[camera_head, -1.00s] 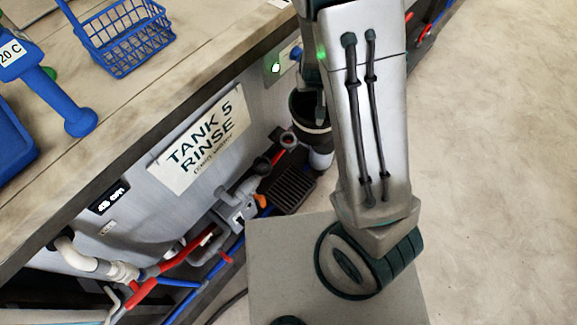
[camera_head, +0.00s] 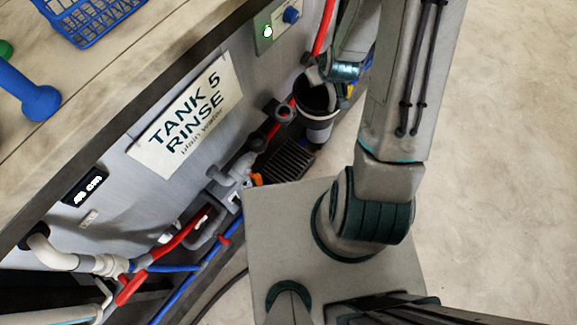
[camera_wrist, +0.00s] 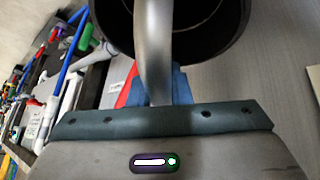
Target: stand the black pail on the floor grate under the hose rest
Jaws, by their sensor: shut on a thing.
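The black pail (camera_head: 318,116), with a pale band round it, hangs roughly upright near the tank wall in the head view. My gripper (camera_head: 328,76) is at the pail's top and shut on it, apparently by its grey handle. In the wrist view the pail's dark open mouth (camera_wrist: 205,30) fills the top, with a grey curved bar across it. The dark slatted floor grate (camera_head: 286,162) lies just below and left of the pail in the head view; part of it is hidden. A dark round fitting (camera_head: 278,112) projects from the wall above the grate; I cannot tell whether it is the hose rest.
The tank wall bears a "TANK 5 RINSE" sign (camera_head: 187,117). Red and blue pipes and a grey valve (camera_head: 228,182) run along its foot, left of the grate. A blue basket (camera_head: 85,18) stands on the bench. Open floor (camera_head: 490,170) lies to the right.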

